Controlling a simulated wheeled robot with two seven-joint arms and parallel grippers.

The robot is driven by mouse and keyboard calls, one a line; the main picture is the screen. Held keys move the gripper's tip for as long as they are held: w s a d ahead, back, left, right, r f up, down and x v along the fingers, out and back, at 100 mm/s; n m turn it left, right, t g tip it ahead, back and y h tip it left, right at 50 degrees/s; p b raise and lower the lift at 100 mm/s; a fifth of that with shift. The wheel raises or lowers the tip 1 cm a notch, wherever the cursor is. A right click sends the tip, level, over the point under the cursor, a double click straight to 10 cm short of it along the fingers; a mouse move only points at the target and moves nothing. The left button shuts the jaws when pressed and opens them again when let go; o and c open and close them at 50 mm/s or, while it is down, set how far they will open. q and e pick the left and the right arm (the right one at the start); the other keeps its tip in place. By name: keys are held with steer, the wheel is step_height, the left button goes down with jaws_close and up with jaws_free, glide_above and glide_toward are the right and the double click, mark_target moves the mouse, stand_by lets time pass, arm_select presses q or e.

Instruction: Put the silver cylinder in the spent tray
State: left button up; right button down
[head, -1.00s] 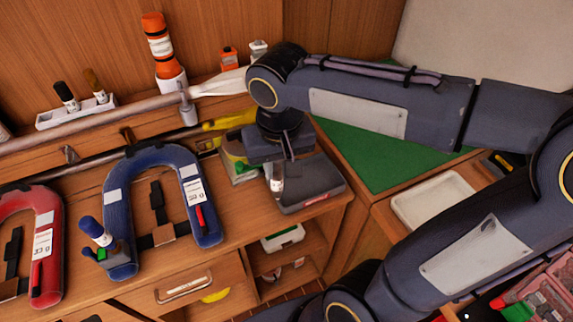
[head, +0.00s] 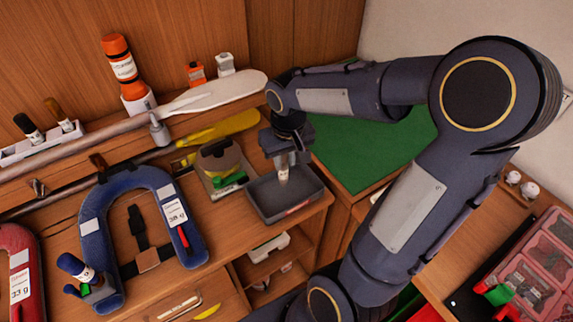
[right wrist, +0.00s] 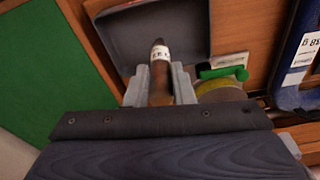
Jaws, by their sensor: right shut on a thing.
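The tray's dark wall also shows in the right wrist view (right wrist: 203,28). My left gripper is not in view.
A yellow and green item on a small base (head: 222,165) stands just left of the tray. Blue (head: 105,215) and red (head: 22,270) horseshoe-shaped weights lie further left. A green mat (head: 365,150) lies to the right.

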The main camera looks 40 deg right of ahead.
steer(key=shift+w+d+f, duration=0.1)
steer(key=shift+d+f, duration=0.1)
steer(key=shift+f, duration=0.8)
steer(key=shift+w+d+f, duration=0.1)
steer(key=shift+d+f, duration=0.05)
steer(key=shift+f, duration=0.85)
steer(key=shift+f, duration=0.15)
steer(key=c, duration=1.2)
jaws_free()
steer(key=shift+c, duration=0.2)
step_height(320, 180, up, 11)
steer(key=s, duration=0.1)
steer(key=s+a+f+n+t+y, duration=0.1)
steer(key=s+a+t+y, duration=0.3)
steer(key=s+a, duration=0.7)
steer(key=shift+s+a+f, duration=0.25)
steer(key=shift+s+f, duration=0.3)
steer(key=shift+s, duration=0.3)
